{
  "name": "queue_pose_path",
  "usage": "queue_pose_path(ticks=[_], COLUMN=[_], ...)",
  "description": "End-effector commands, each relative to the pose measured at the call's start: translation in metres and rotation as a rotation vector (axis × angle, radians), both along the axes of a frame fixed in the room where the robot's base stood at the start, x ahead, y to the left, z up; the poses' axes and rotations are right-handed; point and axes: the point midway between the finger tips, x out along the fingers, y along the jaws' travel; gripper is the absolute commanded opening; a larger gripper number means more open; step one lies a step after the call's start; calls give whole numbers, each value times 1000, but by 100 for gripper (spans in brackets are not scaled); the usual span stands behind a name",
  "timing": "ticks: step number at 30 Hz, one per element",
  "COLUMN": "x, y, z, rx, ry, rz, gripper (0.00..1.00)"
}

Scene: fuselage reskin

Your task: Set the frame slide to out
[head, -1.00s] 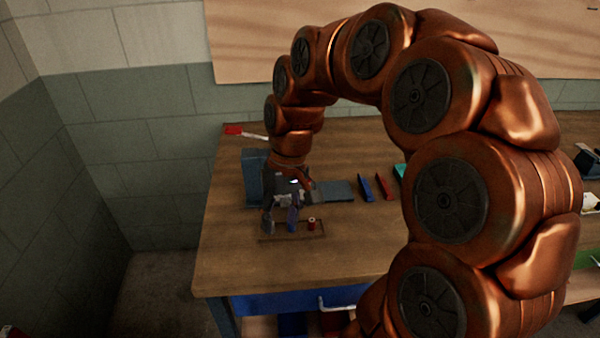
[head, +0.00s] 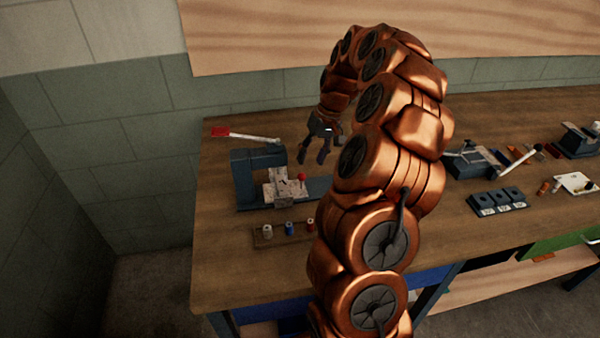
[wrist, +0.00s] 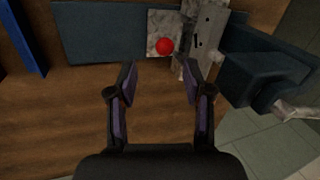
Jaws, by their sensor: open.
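A light grey metal slide block (head: 283,190) with a red ball knob (head: 302,176) sits on a blue-grey base at the left of the bench. In the wrist view, the red knob (wrist: 165,46) is just beyond the fingertips, on a pale mottled plate (wrist: 157,24) over the blue base plate (wrist: 100,34). A holed grey metal bar (wrist: 208,32) lies right of it. My gripper (head: 313,161) is open and empty, apart from the knob and above the bench. In the wrist view, my gripper (wrist: 159,72) has its fingers spread. I cannot read the slide's setting.
The upright blue-grey housing (head: 255,178) stands at the slide's left, with a red-handled lever (head: 245,135) behind. A small wooden tray (head: 262,244) holds several spools in front. Fixtures and a dark block (head: 497,202) are at right. My arm hides the bench middle.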

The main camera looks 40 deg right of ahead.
Motion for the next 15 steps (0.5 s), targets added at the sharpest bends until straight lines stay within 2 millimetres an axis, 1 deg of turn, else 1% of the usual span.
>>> queue_pose_path(ticks=[5, 9, 15], x=[3, 5, 7], y=[12, 20, 25], z=[-18, -38, -59], rx=[3, 4, 2], ry=[4, 7, 3], rz=[12, 14, 12], gripper=[51, 51, 51])
